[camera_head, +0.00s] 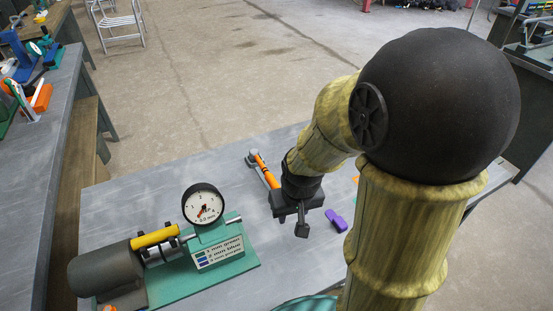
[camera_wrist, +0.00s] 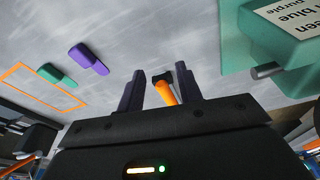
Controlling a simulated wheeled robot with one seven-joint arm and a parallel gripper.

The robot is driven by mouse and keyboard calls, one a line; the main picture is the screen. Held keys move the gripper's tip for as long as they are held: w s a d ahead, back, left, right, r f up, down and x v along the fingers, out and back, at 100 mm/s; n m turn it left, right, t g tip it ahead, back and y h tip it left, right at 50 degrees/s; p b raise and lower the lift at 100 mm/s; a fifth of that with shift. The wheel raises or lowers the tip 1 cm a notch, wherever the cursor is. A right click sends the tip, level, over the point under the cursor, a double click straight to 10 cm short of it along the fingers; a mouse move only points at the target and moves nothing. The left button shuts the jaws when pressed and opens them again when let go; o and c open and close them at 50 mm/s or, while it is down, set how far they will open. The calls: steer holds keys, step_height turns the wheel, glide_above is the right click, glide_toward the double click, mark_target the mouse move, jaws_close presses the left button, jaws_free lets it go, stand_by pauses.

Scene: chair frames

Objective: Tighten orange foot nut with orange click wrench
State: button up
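An orange-handled tool with a dark end (camera_head: 261,168), which looks like the orange click wrench, lies on the grey table just left of and beyond my gripper (camera_head: 301,222). In the wrist view its orange handle (camera_wrist: 166,93) shows in the gap between the two fingers of my gripper (camera_wrist: 159,78). The fingers stand apart and appear not to touch it; part of the tool is hidden behind my gripper body. I cannot make out the orange foot nut in either view.
A dial gauge (camera_head: 203,205) on a green base (camera_head: 250,262) with a yellow-topped grey fixture (camera_head: 108,275) stands left of my gripper. A purple piece (camera_head: 336,220) lies right; a teal piece (camera_wrist: 50,72) and an orange outline (camera_wrist: 22,72) show in the wrist view.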

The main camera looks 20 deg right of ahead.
steer(key=w+r+p, duration=0.1)
steer(key=w+p, duration=0.3)
steer(key=p, duration=0.1)
steer(key=w+n+g+p, duration=0.1)
steer(key=w+p, duration=0.4)
steer(key=p, duration=0.1)
steer(key=w+r+n+g+p, duration=0.1)
steer(key=w+p, duration=0.4)
steer(key=p, duration=0.1)
steer(key=shift+w+r, duration=0.15)
steer(key=shift+r, duration=0.2)
steer(key=shift+w+f+p, duration=0.25)
steer(key=shift+f+p, duration=0.05)
steer(key=shift+f, duration=0.05)
steer(key=shift+f, duration=0.15)
